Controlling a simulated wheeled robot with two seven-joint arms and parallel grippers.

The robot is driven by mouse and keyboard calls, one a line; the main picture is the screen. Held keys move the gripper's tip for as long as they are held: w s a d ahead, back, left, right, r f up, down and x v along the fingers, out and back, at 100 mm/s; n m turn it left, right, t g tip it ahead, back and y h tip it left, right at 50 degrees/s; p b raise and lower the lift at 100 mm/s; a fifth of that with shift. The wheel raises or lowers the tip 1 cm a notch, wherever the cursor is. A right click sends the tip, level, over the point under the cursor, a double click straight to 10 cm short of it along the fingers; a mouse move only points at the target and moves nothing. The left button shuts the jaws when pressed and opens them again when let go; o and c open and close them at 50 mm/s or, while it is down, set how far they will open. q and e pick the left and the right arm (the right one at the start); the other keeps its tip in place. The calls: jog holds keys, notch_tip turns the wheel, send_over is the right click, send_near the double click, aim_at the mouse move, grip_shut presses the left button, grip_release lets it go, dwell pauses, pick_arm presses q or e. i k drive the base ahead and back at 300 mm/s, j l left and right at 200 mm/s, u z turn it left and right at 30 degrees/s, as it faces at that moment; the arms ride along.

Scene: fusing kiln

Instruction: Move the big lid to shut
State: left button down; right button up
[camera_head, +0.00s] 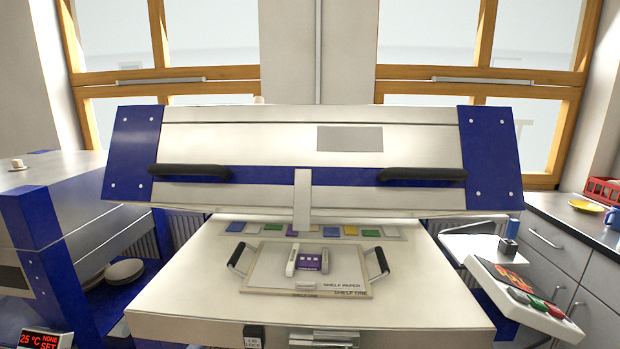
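The big lid (260,143) of the kiln is cream with blue end plates. It stands raised and tilted above the kiln bed (180,292), with its front facing me. It carries two black handles, one at the left (190,171) and one at the right (422,174). A pale latch strip (302,200) hangs at the middle of its lower edge. A shelf board (258,279) with two dark handles lies on the bed, with shelf paper, a purple piece and small bars on it. Neither of my grippers shows in this view.
Colored tiles (273,228) lie in a row at the back of the bed. A control panel (520,290) with colored buttons sticks out at the right. Another blue and cream unit (60,200) stands at the left. A counter (570,220) holds a yellow plate and red crate.

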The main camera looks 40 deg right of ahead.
aim_at(301, 161)
jog(key=z, duration=0.8)
